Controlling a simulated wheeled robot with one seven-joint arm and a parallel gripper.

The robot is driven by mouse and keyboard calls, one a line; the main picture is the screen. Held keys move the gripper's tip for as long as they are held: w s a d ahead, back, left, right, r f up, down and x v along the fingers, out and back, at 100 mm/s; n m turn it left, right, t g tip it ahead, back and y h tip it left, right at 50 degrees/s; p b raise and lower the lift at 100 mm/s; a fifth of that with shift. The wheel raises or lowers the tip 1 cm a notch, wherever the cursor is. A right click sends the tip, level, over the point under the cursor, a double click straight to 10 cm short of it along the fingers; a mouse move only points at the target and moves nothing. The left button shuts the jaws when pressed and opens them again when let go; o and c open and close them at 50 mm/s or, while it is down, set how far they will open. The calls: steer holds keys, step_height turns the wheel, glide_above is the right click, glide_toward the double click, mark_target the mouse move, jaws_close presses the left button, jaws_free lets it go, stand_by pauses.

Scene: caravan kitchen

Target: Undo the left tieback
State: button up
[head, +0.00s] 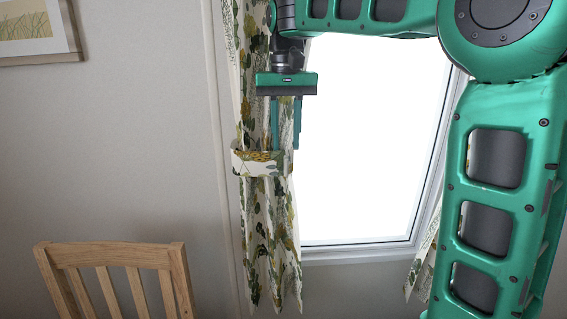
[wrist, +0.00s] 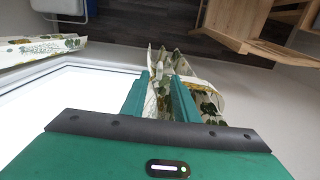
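The left curtain (head: 268,225) hangs at the left of the window, white with a green and yellow leaf print. The left tieback (head: 258,164), a band in the same print, is wrapped around it and gathers it. My gripper (head: 286,147) points down at the curtain's window side, its fingertips close to the band. In the wrist view my gripper (wrist: 162,82) has its two green fingers apart, with printed cloth showing between them. The tieback (wrist: 207,91) seems to curve out to the right of the fingers there. I cannot tell whether the fingers touch it, and its fastening is not clear.
A wooden chair (head: 115,256) stands at the lower left, near the wall. The bright window (head: 365,150) is just right of the curtain. Another curtain (head: 424,262) shows partly behind my arm. A framed picture (head: 35,30) hangs at the upper left.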

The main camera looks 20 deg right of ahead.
mark_target(286, 157)
steer(key=shift+f, duration=3.15)
steer(key=shift+c, duration=0.6)
jaws_close()
